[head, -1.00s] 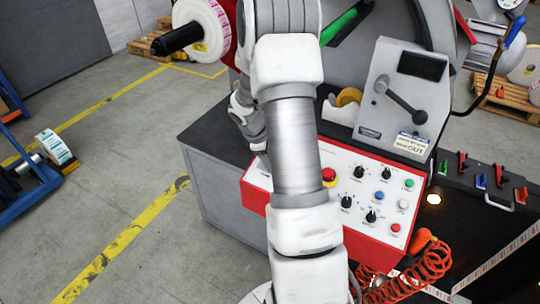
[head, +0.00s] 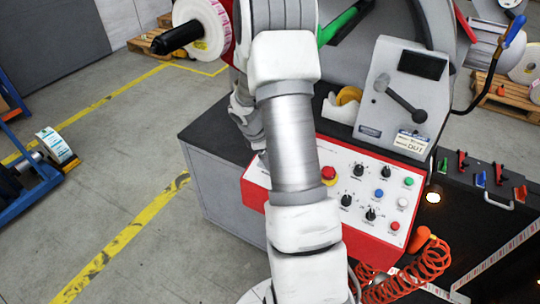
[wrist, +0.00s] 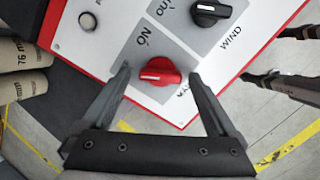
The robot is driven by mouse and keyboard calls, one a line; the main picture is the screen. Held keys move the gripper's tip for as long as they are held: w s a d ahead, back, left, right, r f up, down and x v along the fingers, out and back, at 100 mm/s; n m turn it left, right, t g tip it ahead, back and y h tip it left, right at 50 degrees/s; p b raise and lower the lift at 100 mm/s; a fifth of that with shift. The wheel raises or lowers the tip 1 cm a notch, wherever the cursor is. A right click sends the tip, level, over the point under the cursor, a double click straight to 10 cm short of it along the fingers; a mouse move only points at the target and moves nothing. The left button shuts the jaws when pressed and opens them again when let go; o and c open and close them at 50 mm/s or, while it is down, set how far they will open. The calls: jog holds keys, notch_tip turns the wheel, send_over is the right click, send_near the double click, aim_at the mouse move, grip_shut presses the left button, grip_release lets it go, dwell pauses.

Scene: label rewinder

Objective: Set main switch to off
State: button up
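The main switch is a red rotary knob (wrist: 160,72) on the white, red-edged control panel (wrist: 115,50) in the wrist view. Its ridge lies roughly across the picture, with a pale mark at its left end. The word ON is printed to its upper left; the label at its lower right is partly covered by a finger. My gripper (wrist: 160,78) is open, with one finger on each side of the knob and a visible gap on both sides. In the head view my arm hides the gripper and this knob.
A black selector knob (wrist: 207,10) marked WIND sits above right of the switch. In the head view the panel (head: 335,165) also carries a red emergency button (head: 329,174), several black knobs and coloured buttons. A coiled orange hose (head: 430,265) hangs at its right.

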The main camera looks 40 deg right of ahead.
jog(key=p+v, duration=0.2)
jog(key=v, duration=1.5)
jog(key=shift+r, duration=0.2)
jog(key=shift+s+a, duration=0.1)
